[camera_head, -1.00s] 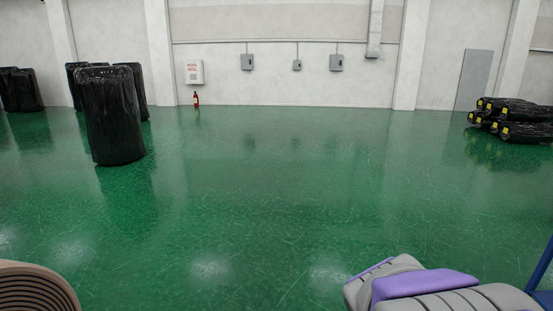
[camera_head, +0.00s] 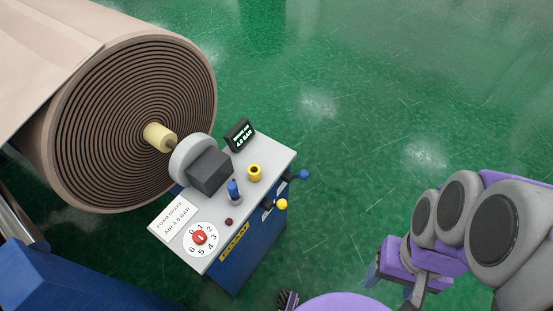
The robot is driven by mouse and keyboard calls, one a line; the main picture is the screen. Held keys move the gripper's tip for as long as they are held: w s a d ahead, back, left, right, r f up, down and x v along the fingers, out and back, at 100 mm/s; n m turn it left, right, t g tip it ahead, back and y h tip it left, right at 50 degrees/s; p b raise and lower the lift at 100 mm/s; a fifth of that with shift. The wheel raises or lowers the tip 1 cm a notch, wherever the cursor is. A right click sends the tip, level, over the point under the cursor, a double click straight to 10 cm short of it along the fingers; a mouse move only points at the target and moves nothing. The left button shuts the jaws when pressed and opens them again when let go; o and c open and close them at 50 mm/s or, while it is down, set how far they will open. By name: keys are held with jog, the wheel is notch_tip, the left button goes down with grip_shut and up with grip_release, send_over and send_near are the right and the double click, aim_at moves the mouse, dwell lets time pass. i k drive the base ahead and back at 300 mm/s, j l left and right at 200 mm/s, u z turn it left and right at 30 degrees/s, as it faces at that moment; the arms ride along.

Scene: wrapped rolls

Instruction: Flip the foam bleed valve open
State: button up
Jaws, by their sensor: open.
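In the head view a blue console with a light grey top (camera_head: 262,163) stands beside a large brown roll (camera_head: 125,110). On its right side are a lever with a blue knob (camera_head: 304,174) and a lever with a yellow knob (camera_head: 281,204). A yellow plate (camera_head: 233,241) with dark lettering, hard to read, is on the console's front side. I cannot tell which lever is the foam bleed valve, or its position. My gripper (camera_head: 391,288) is at the lower right, open and empty, apart from the console, partly hidden by my arm.
The console top carries a red knob on a numbered dial (camera_head: 200,238), a label card (camera_head: 172,218), a blue plunger (camera_head: 234,190), a yellow ring (camera_head: 255,173) and a small display reading 4.0 BAR (camera_head: 240,135). Clear green floor (camera_head: 370,90) lies to the right.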

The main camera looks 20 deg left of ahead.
aim_at(281, 204)
jog(key=j+u, duration=0.1)
jog(key=u, duration=0.9)
